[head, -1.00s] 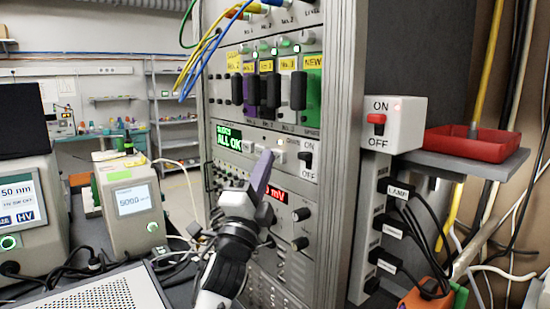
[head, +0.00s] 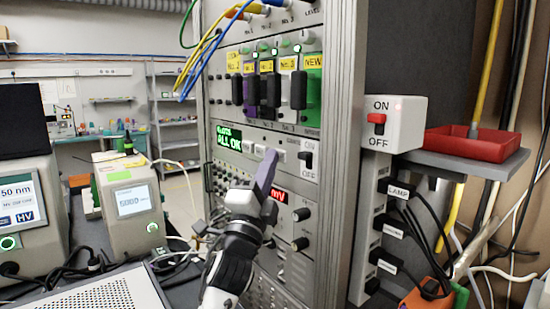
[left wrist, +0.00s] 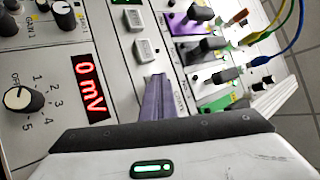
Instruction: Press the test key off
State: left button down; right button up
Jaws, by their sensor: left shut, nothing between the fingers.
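A row of small pale keys sits on the rack panel beside the green display (head: 229,141), whose lower line reads "ALL OK". One key (head: 248,147) shows left of my left gripper (head: 268,158) in the head view. I cannot read which is the test key. The left wrist view shows two keys, one (left wrist: 133,17) at the top and one (left wrist: 142,48) nearer my fingers. My left gripper is shut and empty, its purple fingers pointing at the panel just beside the keys. They hide part of the row, and I cannot tell whether they touch. My right gripper is out of view.
A red "0 mV" display (left wrist: 90,88) and knobs lie below. Black-handled modules (head: 270,92) and cables are above. A box with a red ON/OFF switch (head: 377,122) is further right.

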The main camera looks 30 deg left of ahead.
pick_arm(q)
jog(key=shift+s, duration=0.1)
jog(key=shift+s+a+p, duration=0.25)
jog(key=shift+s, duration=0.3)
jog(key=shift+s+a+p, duration=0.2)
jog(key=shift+s+p, duration=0.05)
jog(key=shift+s, duration=0.25)
jog(key=s, duration=0.1)
jog(key=s+a+p, duration=0.1)
jog(key=s, duration=0.1)
jog(key=s+a, duration=0.1)
jog(key=shift+s, duration=0.35)
jog(key=shift+f, duration=0.1)
dwell(0.6)
